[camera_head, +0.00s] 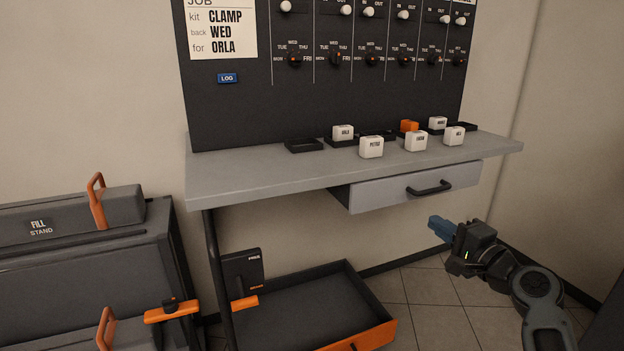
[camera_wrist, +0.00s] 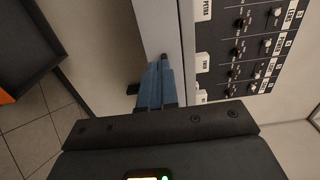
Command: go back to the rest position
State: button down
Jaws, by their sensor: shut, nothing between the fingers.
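My gripper (camera_head: 441,229) is at the right in the head view, in front of and below the grey bench. Its blue fingers are together and hold nothing; they also show in the wrist view (camera_wrist: 157,84). The gripper is apart from the bench and from its drawer (camera_head: 415,187), which has a black handle and stands slightly out at the front. My arm reaches in from the lower right.
The grey bench (camera_head: 260,178) carries several white labelled blocks, an orange piece (camera_head: 409,126) and dark trays. A black panel (camera_head: 330,95) with knobs stands behind. An open lower drawer (camera_head: 300,310) with an orange front lies below. The fill stand (camera_head: 70,215) is at left. Floor shows at right.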

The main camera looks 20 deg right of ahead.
jog(key=s+a+f+n+g+h+p, duration=0.1)
jog(key=s+a+f+n, duration=0.1)
jog(key=s+a+f, duration=0.4)
jog(key=s+a+f+n+g+h, duration=0.1)
jog(key=s+a+f+n, duration=0.2)
jog(key=s, duration=0.6)
jog(key=s+a+f+n+g+h+p, duration=0.1)
jog(key=s+a+f, duration=0.3)
jog(key=s+a, duration=0.25)
jog(key=s+a+r+n, duration=0.2)
jog(key=s+r+n, duration=0.2)
jog(key=s, duration=0.4)
jog(key=s+a+r+n+y+p, duration=0.1)
jog(key=s+a+r+n, duration=0.2)
jog(key=s, duration=0.4)
jog(key=s+a+r+n+y+p, duration=0.1)
jog(key=s+a+r+n, duration=0.2)
jog(key=s, duration=0.5)
jog(key=shift+s+r+n, duration=0.3)
jog(key=shift+r+n, duration=0.5)
jog(key=shift+r, duration=0.15)
jog(key=shift+d, duration=0.1)
